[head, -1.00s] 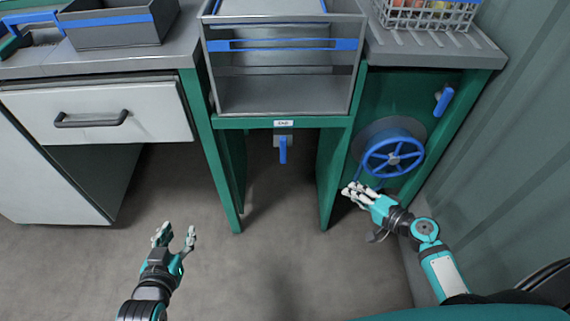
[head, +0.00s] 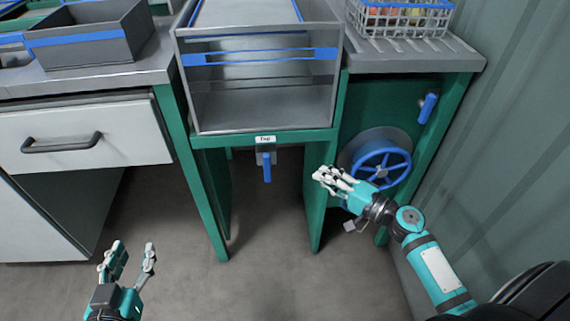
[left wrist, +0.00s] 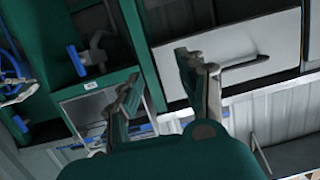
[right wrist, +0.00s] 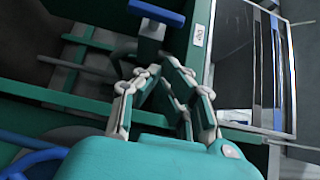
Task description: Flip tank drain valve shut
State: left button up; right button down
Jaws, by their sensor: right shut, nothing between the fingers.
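The drain valve (head: 267,167) hangs under the front of the grey tank (head: 265,112), below a small white label. Its blue lever points straight down. The blue lever (right wrist: 157,12) shows at the top of the right wrist view, beyond the fingertips, and it also shows in the left wrist view (left wrist: 76,61). My right gripper (head: 322,176) is shut and empty, to the right of the valve and apart from it, in front of the green post. My left gripper (head: 132,250) is open and empty, low at the left, well away from the valve.
A blue handwheel (head: 382,167) and another blue handle (head: 428,108) are on the green panel at right. A white drawer (head: 80,140) is at left. Green legs (head: 318,200) flank the space under the tank. A crate (head: 400,18) stands on the right counter.

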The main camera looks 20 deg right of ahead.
aim_at(267, 168)
pick_arm(q)
jog(key=shift+s+a+f+g+p, duration=0.2)
jog(key=shift+s+f+g, duration=0.15)
jog(key=shift+f, duration=0.3)
jog(key=shift+s+a+f+g+p, duration=0.15)
jog(key=shift+s+f+g, duration=0.1)
jog(key=shift+f+g, duration=0.3)
pick_arm(e)
jog(key=w+a, duration=0.7)
jog(key=shift+w+a, duration=0.25)
jog(key=shift+w, duration=0.1)
pick_arm(q)
jog(key=shift+f, duration=0.1)
